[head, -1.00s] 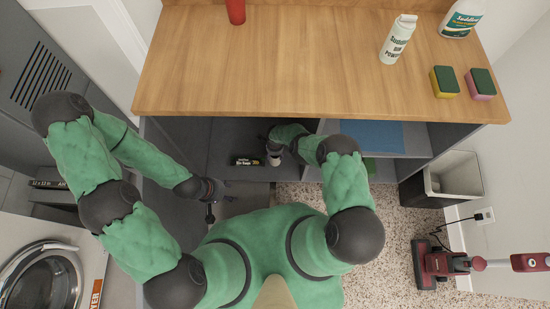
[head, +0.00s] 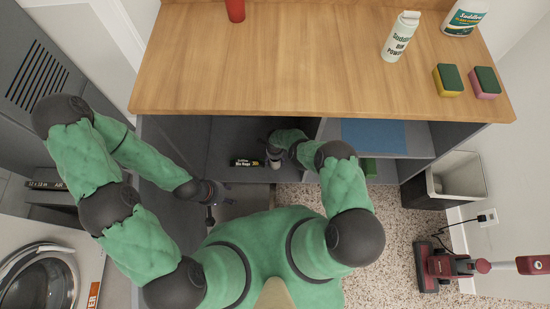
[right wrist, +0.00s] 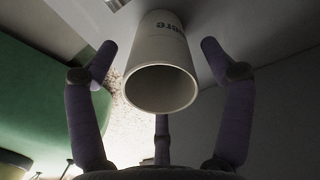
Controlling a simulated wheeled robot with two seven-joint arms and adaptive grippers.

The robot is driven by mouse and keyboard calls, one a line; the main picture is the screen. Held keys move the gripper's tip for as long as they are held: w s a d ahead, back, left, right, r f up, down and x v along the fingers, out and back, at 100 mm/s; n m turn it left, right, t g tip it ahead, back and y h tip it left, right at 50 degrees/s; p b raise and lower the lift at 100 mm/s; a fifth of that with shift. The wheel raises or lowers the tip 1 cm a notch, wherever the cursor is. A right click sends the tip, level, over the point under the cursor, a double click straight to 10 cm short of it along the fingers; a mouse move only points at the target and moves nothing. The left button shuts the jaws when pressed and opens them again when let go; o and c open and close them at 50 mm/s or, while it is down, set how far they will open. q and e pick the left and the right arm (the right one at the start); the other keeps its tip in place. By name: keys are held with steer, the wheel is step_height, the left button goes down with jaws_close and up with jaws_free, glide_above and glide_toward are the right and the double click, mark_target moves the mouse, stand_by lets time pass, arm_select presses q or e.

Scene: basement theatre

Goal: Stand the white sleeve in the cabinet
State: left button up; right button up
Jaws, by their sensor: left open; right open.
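The white sleeve (right wrist: 158,45) is a hollow, off-white cylinder with dark lettering in the right wrist view, its open end facing the camera. It lies between the spread fingers of my right gripper (right wrist: 160,75), with a visible gap on both sides. In the head view the sleeve (head: 274,162) is a small pale shape at the front of the grey cabinet's left compartment (head: 225,145). My right gripper (head: 275,146) is open beside it, partly hidden under the counter. I cannot tell whether the sleeve touches the palm. My left gripper (head: 212,194) is open and empty near the cabinet's left front.
A black bin-bags box (head: 246,163) lies just left of the sleeve. A divider separates the right compartment, which has a blue panel (head: 372,135). The wooden counter (head: 300,60) overhangs the cabinet and holds bottles and two sponges. A bin (head: 455,180) and red vacuum (head: 440,265) stand at right.

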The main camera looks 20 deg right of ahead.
steer(key=shift+r, duration=0.1)
step_height(320, 180, up, 8)
steer(key=p, duration=0.5)
steer(key=shift+f, duration=0.25)
